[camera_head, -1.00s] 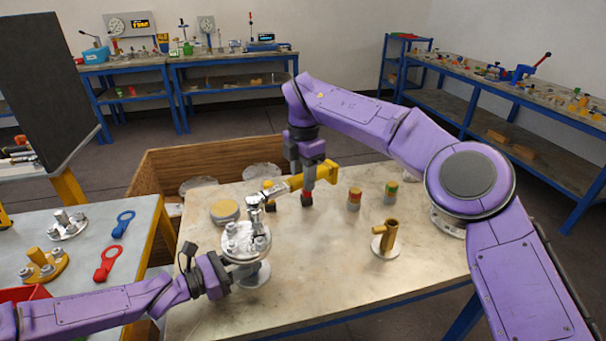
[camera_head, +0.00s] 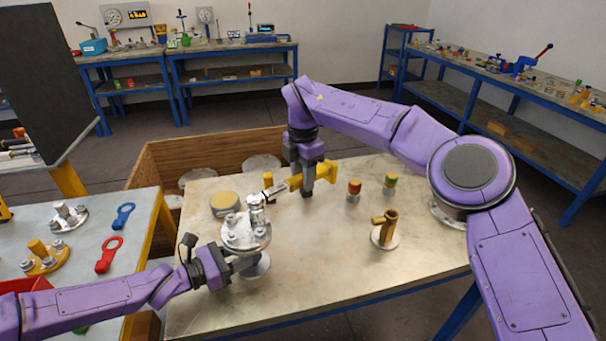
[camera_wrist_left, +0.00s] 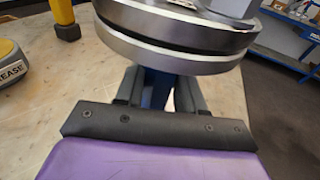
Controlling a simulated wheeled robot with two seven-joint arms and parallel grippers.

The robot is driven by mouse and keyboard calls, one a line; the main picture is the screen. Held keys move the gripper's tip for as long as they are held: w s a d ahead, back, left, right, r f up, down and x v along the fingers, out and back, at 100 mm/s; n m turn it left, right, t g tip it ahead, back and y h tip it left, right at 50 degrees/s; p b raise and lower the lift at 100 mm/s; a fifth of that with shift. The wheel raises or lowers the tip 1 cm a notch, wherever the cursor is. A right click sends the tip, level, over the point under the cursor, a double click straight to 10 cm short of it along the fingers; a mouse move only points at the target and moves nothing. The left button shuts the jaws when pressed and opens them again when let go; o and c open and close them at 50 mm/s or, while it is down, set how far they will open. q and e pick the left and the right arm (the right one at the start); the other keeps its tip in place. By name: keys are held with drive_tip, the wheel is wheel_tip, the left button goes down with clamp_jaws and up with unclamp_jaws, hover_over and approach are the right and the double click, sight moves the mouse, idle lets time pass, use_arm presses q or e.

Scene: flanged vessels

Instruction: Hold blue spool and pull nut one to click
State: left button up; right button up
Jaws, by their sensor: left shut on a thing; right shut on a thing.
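The flanged spool (camera_head: 238,238) stands on the near left of the table, bolts and nuts on its metal top flange. My left gripper (camera_head: 232,266) is shut on its neck below the flange; a strip of blue neck (camera_wrist_left: 158,88) shows between the fingers in the left wrist view. My right gripper (camera_head: 308,186) is shut on a yellow-handled wrench (camera_head: 324,177) above the table. The wrench's metal end reaches left to a tall socket or nut (camera_head: 256,208) at the flange's far side. Whether it is seated there is too small to tell.
A round grease tin (camera_head: 224,202) sits behind the spool. A brass post (camera_head: 385,232) and two small banded cylinders, red-topped (camera_head: 354,190) and green-topped (camera_head: 390,184), stand to the right. A side table holds red (camera_head: 108,255) and blue (camera_head: 123,215) ring-ended tools.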

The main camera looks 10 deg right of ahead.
drive_tip(key=shift+s+d+m, duration=0.25)
drive_tip(key=shift+s+m, duration=0.45)
drive_tip(key=shift+r, duration=2.55)
use_arm(q)
drive_tip(key=o, duration=1)
